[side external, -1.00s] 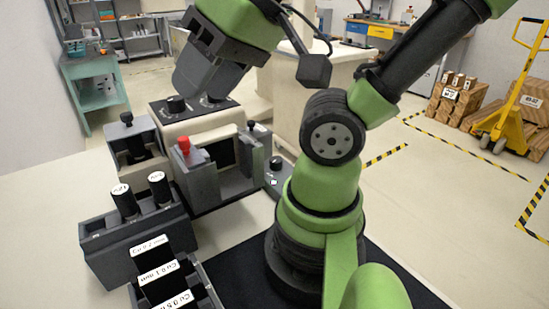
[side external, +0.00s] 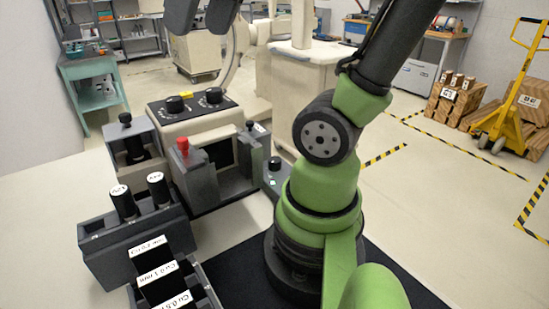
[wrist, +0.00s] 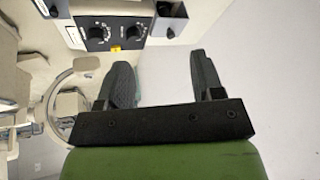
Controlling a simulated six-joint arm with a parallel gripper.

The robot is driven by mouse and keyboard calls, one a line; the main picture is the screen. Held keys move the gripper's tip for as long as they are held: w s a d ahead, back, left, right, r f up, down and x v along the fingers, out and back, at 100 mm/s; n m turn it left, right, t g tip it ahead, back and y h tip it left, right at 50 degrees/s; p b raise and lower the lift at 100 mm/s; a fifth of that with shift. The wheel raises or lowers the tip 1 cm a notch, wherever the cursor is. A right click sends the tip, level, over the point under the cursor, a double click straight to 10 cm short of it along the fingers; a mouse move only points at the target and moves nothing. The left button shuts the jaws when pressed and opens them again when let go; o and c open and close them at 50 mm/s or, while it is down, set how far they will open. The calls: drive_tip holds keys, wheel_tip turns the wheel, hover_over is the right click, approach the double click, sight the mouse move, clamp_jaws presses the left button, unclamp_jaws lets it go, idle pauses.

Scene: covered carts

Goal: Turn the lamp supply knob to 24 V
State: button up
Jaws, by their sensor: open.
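Two black knobs sit on the dark top panel (side external: 194,105) of a beige unit, a left knob (side external: 175,104) and a right knob (side external: 214,95). In the wrist view the panel shows two dials, one at left (wrist: 97,32) and one at right (wrist: 132,32). The lettering is too small to read, so I cannot tell which is the lamp supply knob or its setting. My gripper (side external: 201,18) is above the panel, partly cut off by the top edge, with its fingers apart. In the wrist view my gripper (wrist: 160,68) is empty and touches neither knob.
A red knob (side external: 183,145) stands on a grey fixture before the unit. A dark rack (side external: 135,240) with two labelled black cylinders is at left, and a tray of labelled pieces (side external: 168,280) is in front. A small yellow piece (wrist: 116,48) lies by the panel edge.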

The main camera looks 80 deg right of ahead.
drive_tip(key=d+g, duration=0.3)
drive_tip(key=d, duration=0.8)
drive_tip(key=m+g, duration=0.1)
drive_tip(key=g, duration=0.1)
hover_over(275, 159)
wheel_tip(275, 159, down, 23)
wheel_tip(275, 159, down, 10)
drive_tip(key=shift+f, duration=0.2)
drive_tip(key=shift+c, duration=0.4)
drive_tip(key=c, duration=0.8)
drive_tip(key=shift+c, duration=0.2)
